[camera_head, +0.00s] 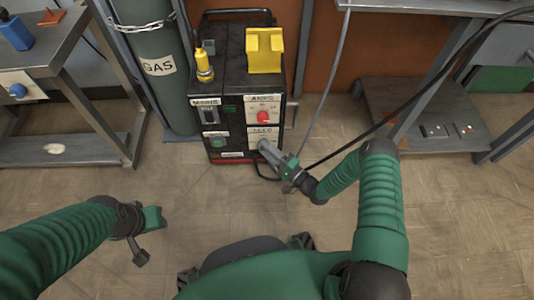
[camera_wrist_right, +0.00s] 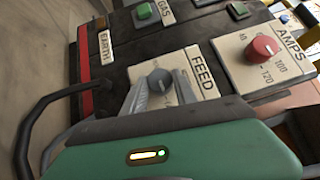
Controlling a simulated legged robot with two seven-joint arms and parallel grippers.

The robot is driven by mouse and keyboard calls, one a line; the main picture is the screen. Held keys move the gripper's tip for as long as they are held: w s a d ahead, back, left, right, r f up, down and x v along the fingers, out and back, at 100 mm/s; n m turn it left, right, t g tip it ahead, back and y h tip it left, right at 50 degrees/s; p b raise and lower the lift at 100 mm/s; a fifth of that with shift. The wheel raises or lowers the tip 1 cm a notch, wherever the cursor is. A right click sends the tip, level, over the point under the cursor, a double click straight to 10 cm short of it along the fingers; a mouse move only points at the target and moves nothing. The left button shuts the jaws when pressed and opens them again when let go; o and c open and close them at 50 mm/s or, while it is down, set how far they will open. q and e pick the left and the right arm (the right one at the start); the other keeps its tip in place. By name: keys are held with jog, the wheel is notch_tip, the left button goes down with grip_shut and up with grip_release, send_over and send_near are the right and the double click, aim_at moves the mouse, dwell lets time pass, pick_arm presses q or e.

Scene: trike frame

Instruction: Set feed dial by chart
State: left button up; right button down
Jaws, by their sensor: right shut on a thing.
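The black welding machine (camera_head: 235,70) stands on the floor at the middle back. On its front, the feed plate (camera_head: 262,131) is lowest right; the word FEED reads on the plate (camera_wrist_right: 204,70) in the right wrist view. My right gripper (camera_head: 265,147) reaches the machine from the right, its fingers shut on the grey feed dial (camera_wrist_right: 160,80). The fingers cover part of the plate, so the dial's marks and setting cannot be read. My left gripper (camera_head: 148,235) hangs over the floor at left, away from the machine; its jaw opening is unclear. I cannot make out a chart.
The red amps dial (camera_wrist_right: 264,48) sits beside the feed plate, with a green gas button (camera_wrist_right: 142,11) near it. A gas cylinder (camera_head: 155,75) stands left of the machine. Metal benches (camera_head: 60,150) flank both sides. Cables hang at right. The floor in front is clear.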

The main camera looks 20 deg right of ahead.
jog(key=shift+s+d+f+m+t+b, duration=0.15)
jog(key=shift+f+m+t+b, duration=0.15)
jog(key=shift+m+t+b, duration=0.15)
dwell(0.3)
jog(key=c, duration=1)
grip_release()
jog(key=shift+o, duration=0.2)
jog(key=shift+r, duration=0.1)
